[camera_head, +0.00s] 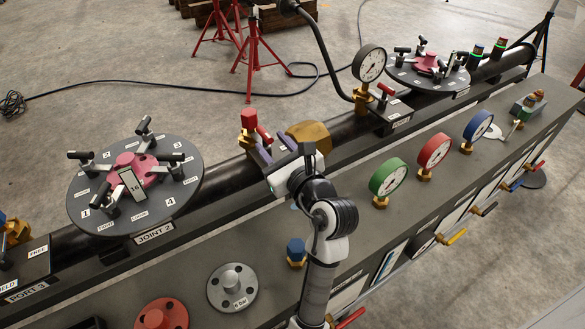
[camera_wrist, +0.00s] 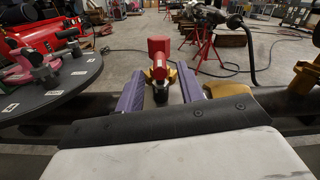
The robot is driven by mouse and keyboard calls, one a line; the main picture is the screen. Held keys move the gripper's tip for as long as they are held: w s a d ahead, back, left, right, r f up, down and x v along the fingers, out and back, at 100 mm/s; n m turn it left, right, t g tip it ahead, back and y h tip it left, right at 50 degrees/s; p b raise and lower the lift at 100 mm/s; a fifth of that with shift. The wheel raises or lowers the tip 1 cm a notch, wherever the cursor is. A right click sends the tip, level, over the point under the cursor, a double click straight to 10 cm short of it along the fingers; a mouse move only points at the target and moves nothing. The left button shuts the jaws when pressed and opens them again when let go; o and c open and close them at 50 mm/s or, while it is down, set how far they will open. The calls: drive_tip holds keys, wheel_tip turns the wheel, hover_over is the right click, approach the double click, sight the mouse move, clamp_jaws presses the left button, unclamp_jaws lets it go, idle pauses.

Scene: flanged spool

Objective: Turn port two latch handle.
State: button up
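The port fitting in front of my gripper has a red block (camera_head: 249,118) and a red handle (camera_head: 264,134) on a brass base. Its port label is hidden, so I cannot read its number. In the wrist view the red block (camera_wrist: 159,47) stands upright, and a red arm with a black end (camera_wrist: 160,94) points toward me. My gripper (camera_head: 275,149) is open, its two purple fingers apart. In the wrist view the black end lies between the fingers of my gripper (camera_wrist: 160,92), with visible gaps on both sides. I cannot tell how deep it sits.
A round JOINT 2 plate (camera_head: 82,205) with several black clamps stands left of my gripper. A brass collar (camera_head: 312,133) on the dark pipe is close on the right. Green (camera_head: 389,177), red (camera_head: 434,150) and blue (camera_head: 478,126) gauges stand on the bench. A blue knob (camera_head: 296,250) is nearer.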

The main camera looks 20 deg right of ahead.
drive_tip(key=s+d+p, duration=0.1)
drive_tip(key=s+p, duration=0.2)
drive_tip(key=s, duration=0.6)
drive_tip(key=shift+s+d, duration=0.2)
drive_tip(key=shift+d, duration=0.1)
